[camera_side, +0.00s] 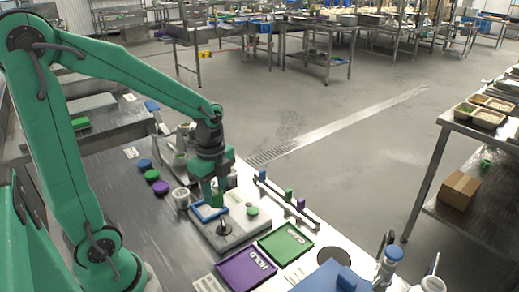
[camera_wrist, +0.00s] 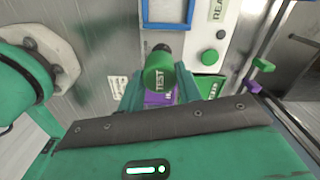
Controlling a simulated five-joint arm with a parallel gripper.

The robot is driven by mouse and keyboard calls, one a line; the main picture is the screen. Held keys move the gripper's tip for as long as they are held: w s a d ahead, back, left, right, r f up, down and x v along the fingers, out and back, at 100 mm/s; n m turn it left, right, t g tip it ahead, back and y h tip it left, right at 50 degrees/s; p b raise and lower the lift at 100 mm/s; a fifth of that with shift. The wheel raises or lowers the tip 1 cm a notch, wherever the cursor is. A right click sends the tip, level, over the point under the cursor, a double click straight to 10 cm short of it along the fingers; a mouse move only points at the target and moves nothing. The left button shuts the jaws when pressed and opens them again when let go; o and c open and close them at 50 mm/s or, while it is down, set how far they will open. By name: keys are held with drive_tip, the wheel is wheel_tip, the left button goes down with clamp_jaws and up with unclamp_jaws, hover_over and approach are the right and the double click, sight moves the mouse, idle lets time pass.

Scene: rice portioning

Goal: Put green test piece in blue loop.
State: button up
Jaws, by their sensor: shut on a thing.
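The green test piece (camera_wrist: 160,78), a cylinder marked TEST, is between the green fingers of my gripper (camera_wrist: 159,88), which is shut on it. A dark part and another green cylindrical part show beyond it in the wrist view; I cannot tell whether they belong to the same piece. The contact there is hidden.
The pale plate carries a green button (camera_wrist: 221,34) and a dark knob (camera_wrist: 209,57). A purple tray (camera_side: 246,270) and a green tray (camera_side: 286,244) lie in front. A rail (camera_side: 290,203) runs to the right.

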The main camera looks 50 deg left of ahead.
drive_tip(key=a+f, duration=0.1)
drive_tip(key=a, duration=0.1)
drive_tip(key=a+f, duration=0.2)
drive_tip(key=a, duration=0.1)
drive_tip(key=w+a+f, duration=0.1)
drive_tip(key=a, duration=0.1)
drive_tip(key=shift+a+f, duration=0.15)
drive_tip(key=shift+f, duration=0.05)
drive_tip(key=shift+f, duration=2)
drive_tip(key=shift+f, duration=0.15)
drive_tip(key=o, duration=1.1)
drive_tip(key=shift+c, duration=0.2)
wheel_tip(320, 180, up, 12)
drive_tip(key=shift+r, duration=0.2)
